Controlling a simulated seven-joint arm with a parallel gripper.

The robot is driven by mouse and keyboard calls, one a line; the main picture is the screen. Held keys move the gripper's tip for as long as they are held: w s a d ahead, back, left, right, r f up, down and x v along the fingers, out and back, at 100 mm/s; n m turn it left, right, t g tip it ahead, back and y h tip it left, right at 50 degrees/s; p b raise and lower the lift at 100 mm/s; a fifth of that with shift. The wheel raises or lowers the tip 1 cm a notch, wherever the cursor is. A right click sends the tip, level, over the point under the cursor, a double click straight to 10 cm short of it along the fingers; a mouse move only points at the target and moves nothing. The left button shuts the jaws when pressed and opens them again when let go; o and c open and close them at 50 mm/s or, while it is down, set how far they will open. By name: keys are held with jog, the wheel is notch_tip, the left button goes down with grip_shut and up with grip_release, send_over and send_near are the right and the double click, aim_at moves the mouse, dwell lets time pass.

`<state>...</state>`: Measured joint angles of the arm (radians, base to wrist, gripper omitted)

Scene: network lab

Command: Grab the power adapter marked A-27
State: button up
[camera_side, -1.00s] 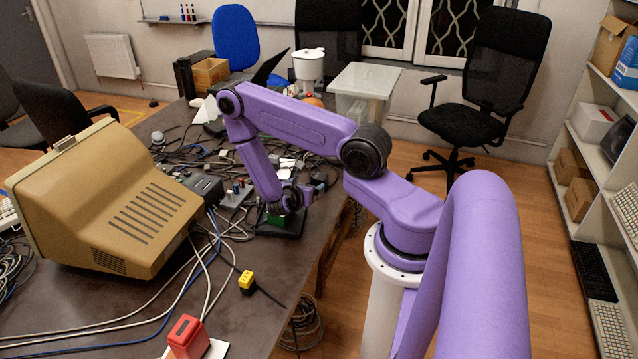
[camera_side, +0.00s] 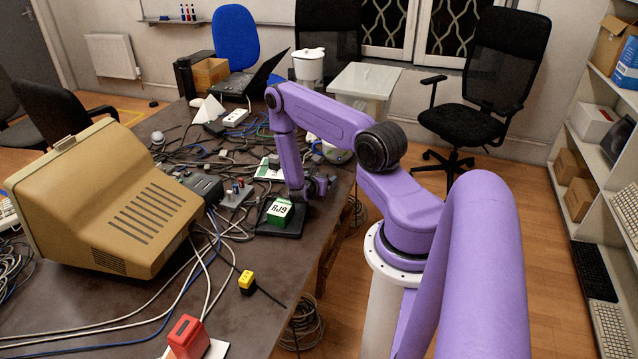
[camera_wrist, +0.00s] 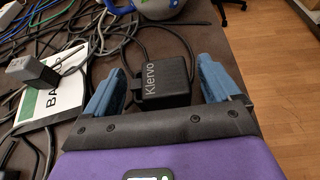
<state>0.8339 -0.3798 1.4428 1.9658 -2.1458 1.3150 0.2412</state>
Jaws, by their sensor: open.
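No label reading A-27 is legible in either view. In the wrist view a black power adapter (camera_wrist: 165,75) with a cable and the word "Klervo" lies on the table between the blue fingers of my gripper (camera_wrist: 160,66). The fingers are open, one on each side, and I cannot tell if they touch it.
A green-and-white block (camera_side: 279,212) stands on a dark base close by my gripper. Tangled cables (camera_side: 215,150) cover the middle of the table.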

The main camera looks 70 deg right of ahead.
jog(key=shift+d, duration=0.1)
jog(key=c, duration=1.2)
jog(key=shift+o, duration=0.2)
